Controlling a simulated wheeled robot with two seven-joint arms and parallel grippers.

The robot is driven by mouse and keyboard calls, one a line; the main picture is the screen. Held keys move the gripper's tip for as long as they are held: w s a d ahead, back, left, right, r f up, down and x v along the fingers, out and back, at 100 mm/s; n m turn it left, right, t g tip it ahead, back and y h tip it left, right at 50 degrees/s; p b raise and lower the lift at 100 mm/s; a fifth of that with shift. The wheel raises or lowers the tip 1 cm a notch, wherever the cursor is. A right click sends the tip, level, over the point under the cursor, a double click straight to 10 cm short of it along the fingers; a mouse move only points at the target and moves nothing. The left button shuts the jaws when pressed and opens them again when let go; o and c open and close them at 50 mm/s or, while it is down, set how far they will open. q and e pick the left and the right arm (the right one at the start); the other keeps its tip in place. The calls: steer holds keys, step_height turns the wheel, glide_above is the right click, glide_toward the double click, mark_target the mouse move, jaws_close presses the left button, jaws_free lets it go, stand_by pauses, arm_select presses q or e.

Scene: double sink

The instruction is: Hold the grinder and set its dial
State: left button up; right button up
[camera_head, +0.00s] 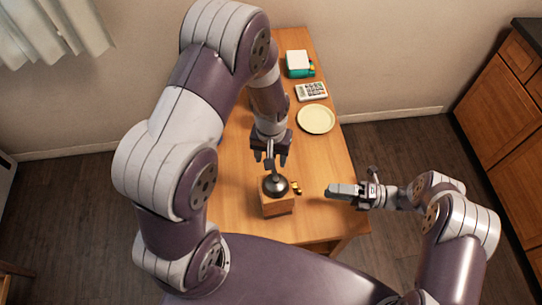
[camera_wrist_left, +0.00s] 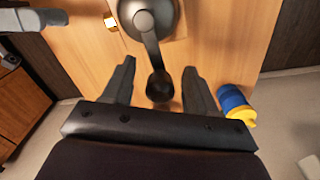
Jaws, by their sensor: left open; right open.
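The grinder (camera_head: 278,205) is a wooden box with a dark metal dome and crank, upright near the table's front edge. A small brass part (camera_head: 296,187) sticks out on its right side; I cannot tell if this is the dial. My left gripper (camera_head: 271,163) is open above and behind the dome. In the left wrist view, the crank's dark knob (camera_wrist_left: 159,87) shows between the open left fingers (camera_wrist_left: 160,66), with no clear contact. My right gripper (camera_head: 330,191) is open, right of the grinder and apart from it.
A pale yellow plate (camera_head: 316,119), a calculator (camera_head: 311,91) and a green-and-white object (camera_head: 298,64) stand toward the back of the wooden table (camera_head: 235,190). A blue-and-yellow object (camera_wrist_left: 235,104) shows in the left wrist view. Wooden cabinets (camera_head: 505,110) are at the right.

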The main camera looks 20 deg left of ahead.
arm_select(q)
steer(key=shift+s+f, duration=0.15)
steer(key=shift+f, duration=0.5)
arm_select(e)
steer(key=shift+s, duration=0.1)
arm_select(q)
jaws_close()
